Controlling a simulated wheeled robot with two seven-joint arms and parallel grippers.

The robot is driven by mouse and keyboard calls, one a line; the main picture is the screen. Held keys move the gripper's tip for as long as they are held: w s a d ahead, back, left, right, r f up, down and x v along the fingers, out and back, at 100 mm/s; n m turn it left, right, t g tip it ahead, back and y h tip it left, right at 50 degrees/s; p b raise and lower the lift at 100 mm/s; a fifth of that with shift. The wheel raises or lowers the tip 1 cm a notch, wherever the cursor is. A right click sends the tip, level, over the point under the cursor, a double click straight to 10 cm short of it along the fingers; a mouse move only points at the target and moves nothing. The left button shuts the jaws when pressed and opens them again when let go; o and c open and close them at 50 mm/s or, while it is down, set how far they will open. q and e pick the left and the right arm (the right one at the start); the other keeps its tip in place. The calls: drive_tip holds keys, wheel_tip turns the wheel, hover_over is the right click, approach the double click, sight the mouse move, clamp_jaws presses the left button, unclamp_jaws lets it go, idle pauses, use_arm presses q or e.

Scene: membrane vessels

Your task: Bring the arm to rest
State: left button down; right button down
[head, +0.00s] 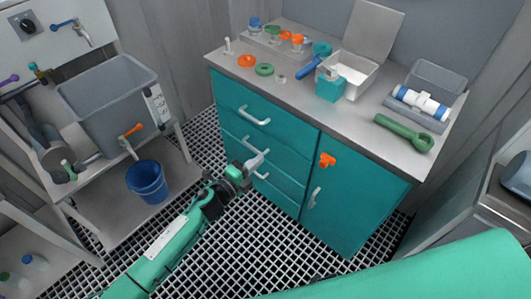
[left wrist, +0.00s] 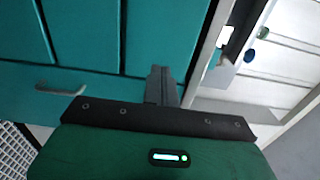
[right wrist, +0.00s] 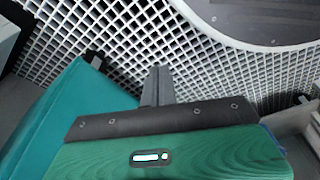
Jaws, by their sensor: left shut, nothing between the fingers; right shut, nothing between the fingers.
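My left gripper (head: 257,160) is shut and empty in the head view. Its arm comes in from the lower left, and the fingertips appear in front of the drawers of the teal cabinet (head: 362,205). In the left wrist view the closed fingers (left wrist: 161,85) stand against the teal fronts; I cannot tell the gap. My right gripper is outside the head view, where a teal link of my right arm crosses the lower right. In the right wrist view its closed fingers (right wrist: 157,84) hold nothing, above the grated floor.
The steel counter (head: 300,105) bears a teal container (head: 330,87), a green tool (head: 404,133), a white-and-blue cylinder (head: 421,102) and small rings. Left are a grey tank (head: 100,100) and a blue bucket (head: 147,182). Drawer handles (head: 254,117) stick out. Grated floor (head: 262,238) is open before the cabinet.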

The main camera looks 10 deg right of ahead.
use_arm(q)
drive_tip(key=shift+s+a+f, duration=0.1)
drive_tip(key=shift+a+f, duration=0.05)
drive_tip(key=shift+a, duration=0.2)
use_arm(e)
drive_tip(key=shift+w, duration=0.15)
